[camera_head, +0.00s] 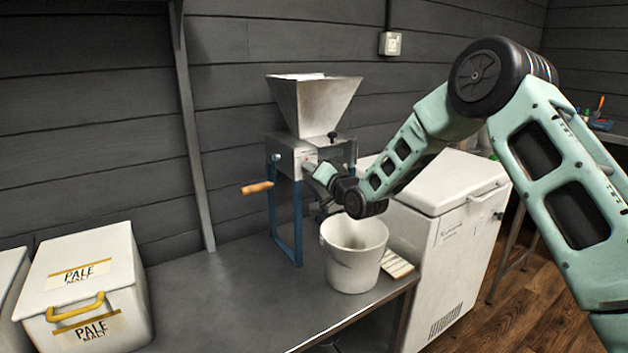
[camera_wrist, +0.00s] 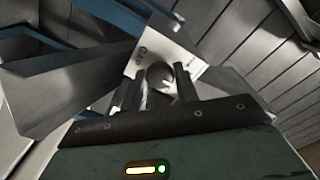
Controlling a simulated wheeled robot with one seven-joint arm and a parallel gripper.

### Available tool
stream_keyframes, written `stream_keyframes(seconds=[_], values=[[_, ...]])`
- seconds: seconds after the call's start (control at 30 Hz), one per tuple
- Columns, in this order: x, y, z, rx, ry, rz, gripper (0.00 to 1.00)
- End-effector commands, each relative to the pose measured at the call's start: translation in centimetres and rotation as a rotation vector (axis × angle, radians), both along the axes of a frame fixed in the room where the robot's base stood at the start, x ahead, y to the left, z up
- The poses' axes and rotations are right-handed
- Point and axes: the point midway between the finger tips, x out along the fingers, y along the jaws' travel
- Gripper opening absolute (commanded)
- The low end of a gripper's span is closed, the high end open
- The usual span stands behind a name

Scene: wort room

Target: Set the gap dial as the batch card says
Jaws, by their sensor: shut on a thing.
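The grain mill (camera_head: 290,158) stands on the grey bench on blue legs, with a metal hopper (camera_head: 318,105) on top. My gripper (camera_head: 322,175) reaches the right side of the mill body, and my arm hides part of it. In the wrist view, the dark round knob of the gap dial (camera_wrist: 159,75) sits between the fingers of my gripper (camera_wrist: 157,84), which is shut on it. A pale dial plate (camera_wrist: 143,62) with dark lettering is behind the knob. Its marks and the pointer are too small to read. I cannot make out a batch card.
A white bucket (camera_head: 353,268) stands below my gripper. A small pale slatted piece (camera_head: 398,264) lies right of it. A wooden crank handle (camera_head: 257,188) sticks out left of the mill. A white chest (camera_head: 455,250) stands at the right, and pale malt bins (camera_head: 120,270) at the left.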

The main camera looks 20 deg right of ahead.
Motion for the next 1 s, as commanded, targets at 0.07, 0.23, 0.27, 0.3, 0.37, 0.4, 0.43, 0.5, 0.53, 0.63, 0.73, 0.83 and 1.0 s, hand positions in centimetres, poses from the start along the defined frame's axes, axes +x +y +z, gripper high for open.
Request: stream_keyframes(seconds=[0.07, 0.23, 0.27, 0.3, 0.37, 0.4, 0.43, 0.5, 0.53, 0.63, 0.73, 0.83, 1.0], values=[[-0.04, 0.02, -0.47, -0.07, -0.022, 0.001, 0.08], [-0.05, 0.03, -0.5, -0.224, -0.072, 0.001, 0.08], [-0.05, 0.04, -0.49, -0.25, -0.081, 0.001, 0.08], [-0.05, 0.02, -0.47, -0.286, -0.092, 0.001, 0.08], [-0.04, 0.0, -0.49, -0.341, -0.109, 0.0, 0.08], [-0.06, 0.04, -0.52, -0.375, -0.12, 0.0, 0.08], [-0.05, 0.06, -0.5, -0.401, -0.129, 0.001, 0.08], [-0.05, -0.02, -0.45, -0.459, -0.148, 0.0, 0.08], [-0.04, -0.01, -0.45, -0.483, -0.155, 0.0, 0.08], [-0.04, 0.01, -0.45, -0.557, -0.179, 0.0, 0.08], [-0.04, -0.01, -0.39, -0.62, -0.199, 0.0, 0.08], [-0.04, -0.02, -0.37, -0.673, -0.216, 0.0, 0.08], [-0.03, -0.02, -0.27, -0.735, -0.235, 0.0, 0.08]])
